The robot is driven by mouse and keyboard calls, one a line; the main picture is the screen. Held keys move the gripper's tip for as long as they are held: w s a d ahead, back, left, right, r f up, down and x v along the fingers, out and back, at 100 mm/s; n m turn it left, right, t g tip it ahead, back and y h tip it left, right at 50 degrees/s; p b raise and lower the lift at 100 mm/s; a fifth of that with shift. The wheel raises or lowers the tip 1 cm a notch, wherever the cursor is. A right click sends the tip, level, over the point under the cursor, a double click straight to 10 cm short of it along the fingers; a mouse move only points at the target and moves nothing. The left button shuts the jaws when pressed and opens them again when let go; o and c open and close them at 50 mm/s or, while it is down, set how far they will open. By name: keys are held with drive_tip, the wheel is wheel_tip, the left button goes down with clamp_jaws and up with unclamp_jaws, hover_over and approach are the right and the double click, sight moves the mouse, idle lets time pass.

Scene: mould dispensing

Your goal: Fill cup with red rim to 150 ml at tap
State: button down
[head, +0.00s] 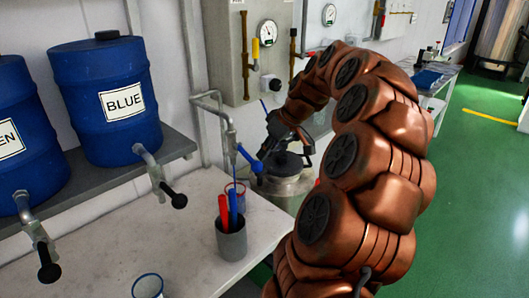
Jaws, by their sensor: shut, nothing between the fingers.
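The cup with the red rim (236,190) stands on the white bench under the metal tap (228,124), partly hidden behind the grey holder. The tap has a blue lever handle (250,160). A thin blue line, which looks like a stream of water, runs from the spout down into the cup. The level in the cup is too small to read. My gripper (264,158) is dark, shut and empty, close by the blue handle. I cannot tell whether it touches the handle. My copper-coloured arm fills the right middle of the head view.
A grey holder (231,243) with red and blue sticks stands in front of the cup. A blue-rimmed cup (148,287) is at the front edge. Blue barrels (112,138) with taps stand on a shelf at left. A steel container (284,188) is behind the bench.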

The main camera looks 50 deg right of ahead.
drive_tip(key=shift+r, duration=0.8)
drive_tip(key=s+d+r, duration=0.1)
drive_tip(key=d+r, duration=0.4)
drive_tip(key=r, duration=0.7)
drive_tip(key=shift+d+p, duration=0.15)
drive_tip(key=shift+p, duration=0.3)
idle(0.3)
drive_tip(key=shift+s, duration=0.1)
idle(0.8)
